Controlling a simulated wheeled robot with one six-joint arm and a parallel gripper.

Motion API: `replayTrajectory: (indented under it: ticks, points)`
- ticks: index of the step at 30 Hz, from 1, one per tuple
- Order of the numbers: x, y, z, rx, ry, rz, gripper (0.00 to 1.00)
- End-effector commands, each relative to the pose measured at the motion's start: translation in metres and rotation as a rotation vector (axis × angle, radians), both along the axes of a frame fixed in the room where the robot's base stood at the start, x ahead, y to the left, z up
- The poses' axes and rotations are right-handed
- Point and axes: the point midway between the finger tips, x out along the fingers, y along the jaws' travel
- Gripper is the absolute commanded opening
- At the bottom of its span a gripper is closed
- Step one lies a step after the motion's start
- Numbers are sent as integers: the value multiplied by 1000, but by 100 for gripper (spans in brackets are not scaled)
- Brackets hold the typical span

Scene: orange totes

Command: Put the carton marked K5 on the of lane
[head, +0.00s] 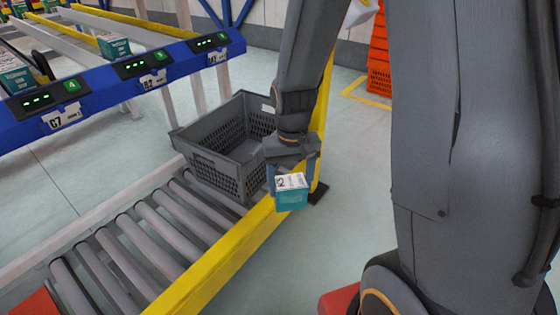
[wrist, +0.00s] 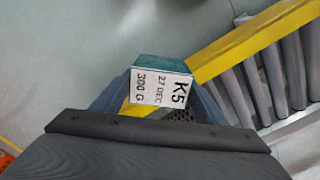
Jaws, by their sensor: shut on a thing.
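My gripper (head: 291,175) is shut on a small teal carton (head: 292,199) with a white label on top. It holds the carton in the air near the yellow side rail of the roller conveyor. In the wrist view the carton (wrist: 160,85) shows its label, which reads K5, 27 DEC and 300 G. The fingers (wrist: 158,92) sit on either side of it. Flow lanes on a blue-fronted rack stand at the upper left, with tags that seem to read C7 (head: 62,117), B2 (head: 153,80) and one more (head: 218,56). No tag reading "of" is legible.
A grey tote (head: 241,150) stands at the far end of the roller conveyor (head: 140,235) and looks empty. The yellow rail (head: 215,265) runs beside it. Teal cartons (head: 114,46) lie in the rack lanes. Orange crates (head: 379,55) are stacked at the back right.

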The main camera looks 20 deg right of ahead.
Motion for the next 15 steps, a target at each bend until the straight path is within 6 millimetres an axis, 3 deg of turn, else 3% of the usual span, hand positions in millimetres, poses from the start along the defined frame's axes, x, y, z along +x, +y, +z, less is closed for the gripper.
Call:
replayTrajectory:
  ticks: [3, 15]
  points:
    - [-9, 0, -8, 0, 3, 76, 37]
    - [-13, 0, -6, 0, 2, 113, 37]
